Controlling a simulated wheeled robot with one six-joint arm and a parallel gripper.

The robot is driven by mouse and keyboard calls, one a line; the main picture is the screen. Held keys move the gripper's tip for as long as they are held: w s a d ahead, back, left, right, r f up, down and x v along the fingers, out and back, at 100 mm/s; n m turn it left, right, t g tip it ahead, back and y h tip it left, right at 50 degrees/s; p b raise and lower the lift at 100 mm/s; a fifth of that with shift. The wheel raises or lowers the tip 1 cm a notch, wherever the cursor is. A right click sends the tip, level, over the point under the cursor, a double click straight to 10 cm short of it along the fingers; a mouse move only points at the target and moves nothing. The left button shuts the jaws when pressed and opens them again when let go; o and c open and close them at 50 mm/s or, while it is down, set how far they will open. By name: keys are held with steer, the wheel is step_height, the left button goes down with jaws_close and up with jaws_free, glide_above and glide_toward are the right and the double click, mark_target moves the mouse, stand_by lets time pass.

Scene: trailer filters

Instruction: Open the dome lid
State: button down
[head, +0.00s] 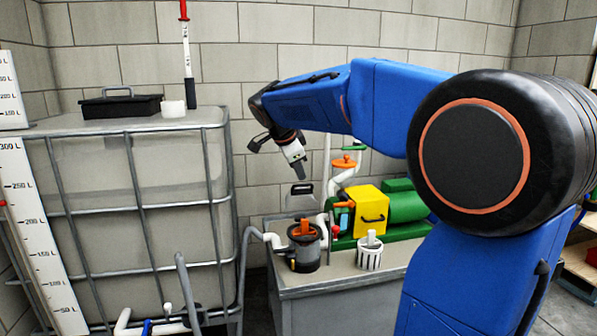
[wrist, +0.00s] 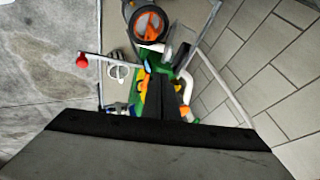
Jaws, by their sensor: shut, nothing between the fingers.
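A dark round filter pot (head: 304,258) stands on the grey cabinet, with an orange part (head: 303,231) showing at its top. Above and behind it is a pale, see-through piece with a black handle (head: 301,189), which looks like the dome lid raised on edge; its hinge is not clear. In the wrist view the pot (wrist: 134,12) is at the top, its mouth uncovered with orange inside. My gripper (head: 299,171) is shut and empty, pointing down just above the black handle. Its dark fingers also show in the wrist view (wrist: 163,92). I cannot tell whether they touch the handle.
A yellow box (head: 370,212) and green pump (head: 406,205) stand right of the pot. A white slotted basket (head: 370,254) is at the cabinet front (head: 345,275). White pipes and an orange valve (head: 345,163) rise behind. A caged tank (head: 140,190) fills the left.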

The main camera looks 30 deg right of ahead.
glide_toward(300, 198)
steer(key=s+d+f, duration=0.1)
steer(key=s+d, duration=0.2)
steer(key=shift+w+d+f, duration=0.1)
steer(key=shift+w+d, duration=0.1)
steer(key=shift+w, duration=0.5)
steer(key=shift+w+d, duration=0.25)
steer(key=shift+w, duration=0.4)
steer(key=shift+w+d+f, duration=0.1)
steer(key=shift+w+d, duration=0.1)
steer(key=shift+w, duration=0.5)
steer(key=shift+w+d+r+g, duration=0.15)
steer(key=shift+w+r+g, duration=0.1)
steer(key=shift+w, duration=0.25)
steer(key=shift+w+d+r+g, duration=0.15)
steer(key=shift+w+g, duration=0.1)
steer(key=shift+w, duration=0.3)
steer(key=w+g, duration=0.1)
steer(key=w, duration=0.1)
steer(key=w+d+g+y, duration=0.1)
steer(key=w, duration=0.1)
steer(key=w+g, duration=0.1)
steer(key=w, duration=0.1)
steer(key=shift+d+r+n, duration=0.35)
steer(key=shift+n, duration=0.05)
steer(key=shift+w+d, duration=0.2)
steer(key=shift+w, duration=0.35)
steer(key=shift+w+d, duration=0.15)
steer(key=shift+w, duration=0.45)
